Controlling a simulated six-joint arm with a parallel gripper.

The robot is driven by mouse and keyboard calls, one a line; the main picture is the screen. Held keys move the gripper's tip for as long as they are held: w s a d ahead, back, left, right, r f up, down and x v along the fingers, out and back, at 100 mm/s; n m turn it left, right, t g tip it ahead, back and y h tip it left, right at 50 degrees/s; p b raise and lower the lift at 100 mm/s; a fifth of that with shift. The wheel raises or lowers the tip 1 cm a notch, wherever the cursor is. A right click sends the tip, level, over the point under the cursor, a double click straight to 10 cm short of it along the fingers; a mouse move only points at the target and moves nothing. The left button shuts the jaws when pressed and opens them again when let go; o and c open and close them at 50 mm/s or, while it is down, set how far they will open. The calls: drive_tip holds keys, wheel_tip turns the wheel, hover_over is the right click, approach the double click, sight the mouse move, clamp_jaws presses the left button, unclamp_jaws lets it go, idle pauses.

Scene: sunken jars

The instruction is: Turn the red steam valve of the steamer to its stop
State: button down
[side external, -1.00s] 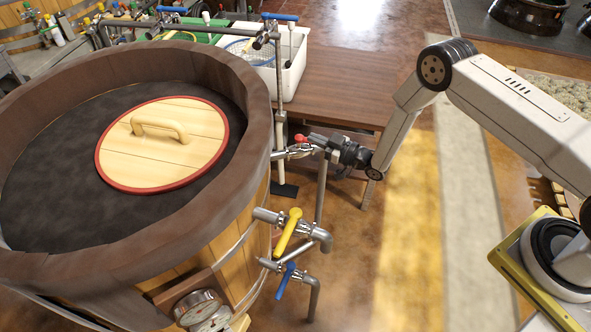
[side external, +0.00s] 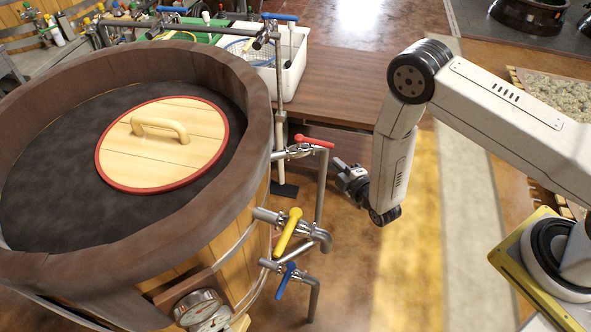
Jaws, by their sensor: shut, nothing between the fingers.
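The red steam valve handle (side external: 314,142) sits on a metal pipe fitting at the right side of the wooden steamer (side external: 221,228). The handle points to the right, roughly level, away from the steamer wall. My gripper (side external: 341,166) is shut and empty. It is just below and to the right of the red handle, apart from it in the picture. The fingertips are small and dark here.
A yellow handle (side external: 288,234) and a blue handle (side external: 285,280) are on pipes below the red one. Gauges (side external: 196,306) stand at the front. A brown table (side external: 337,90) with a white bin (side external: 291,75) is behind. The floor to the right is open.

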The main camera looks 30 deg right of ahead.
drive_tip(key=shift+n+h, duration=0.3)
drive_tip(key=shift+n, duration=0.1)
drive_tip(key=f, duration=0.5)
drive_tip(key=shift+s+d, duration=0.15)
drive_tip(key=shift+s, duration=0.25)
drive_tip(key=shift+w, duration=0.15)
approach(318, 145)
drive_tip(key=w+a, duration=0.3)
drive_tip(key=w, duration=0.1)
drive_tip(key=shift+w+d+f, duration=0.2)
drive_tip(key=shift+w+d, duration=0.4)
drive_tip(key=shift+d, duration=0.25)
drive_tip(key=shift+w+d+f, duration=0.2)
drive_tip(key=shift+w+d, duration=0.45)
drive_tip(key=shift+d, duration=0.2)
